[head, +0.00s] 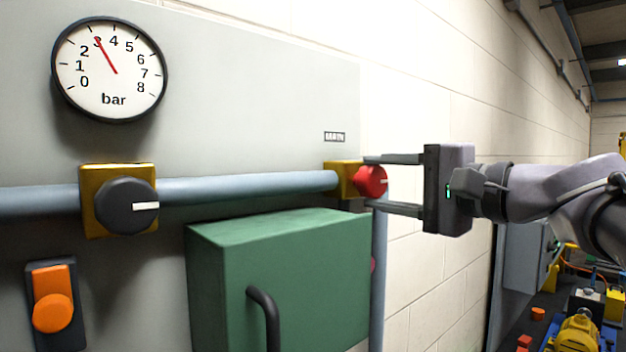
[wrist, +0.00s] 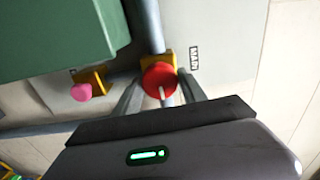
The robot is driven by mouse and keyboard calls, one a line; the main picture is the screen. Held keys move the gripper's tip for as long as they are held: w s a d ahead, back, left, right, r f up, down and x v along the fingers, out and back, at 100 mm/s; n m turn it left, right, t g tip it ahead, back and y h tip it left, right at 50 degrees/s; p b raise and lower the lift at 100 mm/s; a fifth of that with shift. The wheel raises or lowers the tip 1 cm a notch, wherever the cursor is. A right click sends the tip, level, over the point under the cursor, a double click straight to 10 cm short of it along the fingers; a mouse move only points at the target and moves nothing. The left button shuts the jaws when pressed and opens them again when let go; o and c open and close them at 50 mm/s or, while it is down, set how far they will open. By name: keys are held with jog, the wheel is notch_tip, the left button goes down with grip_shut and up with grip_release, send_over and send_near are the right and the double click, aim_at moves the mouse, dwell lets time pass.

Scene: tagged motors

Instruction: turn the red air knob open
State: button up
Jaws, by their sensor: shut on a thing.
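The red knob (head: 370,181) with a white line sits on a yellow valve body (head: 341,178) at the right end of the blue-grey pipe. In the head view its white line lies roughly level, along the pipe. My gripper (head: 372,183) reaches in from the right, with one finger above the knob and one below it, shut on it. In the wrist view the red knob (wrist: 159,79) lies between the two fingers, its white line pointing toward my gripper. The gauge (head: 109,69) at the upper left has its red needle near 3 bar.
A black knob (head: 125,205) on a yellow body sits further left on the pipe. An orange switch (head: 52,302) is below it. A green box (head: 280,280) with a black handle stands out just below the red knob. A pink knob (wrist: 81,92) shows in the wrist view.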

jog(key=shift+m, duration=0.3)
dwell(0.4)
jog(key=o, duration=1.4)
jog(key=b+v, duration=0.1)
jog(key=v, duration=1.6)
jog(key=shift+s+d+b, duration=0.15)
jog(key=shift+b, duration=0.2)
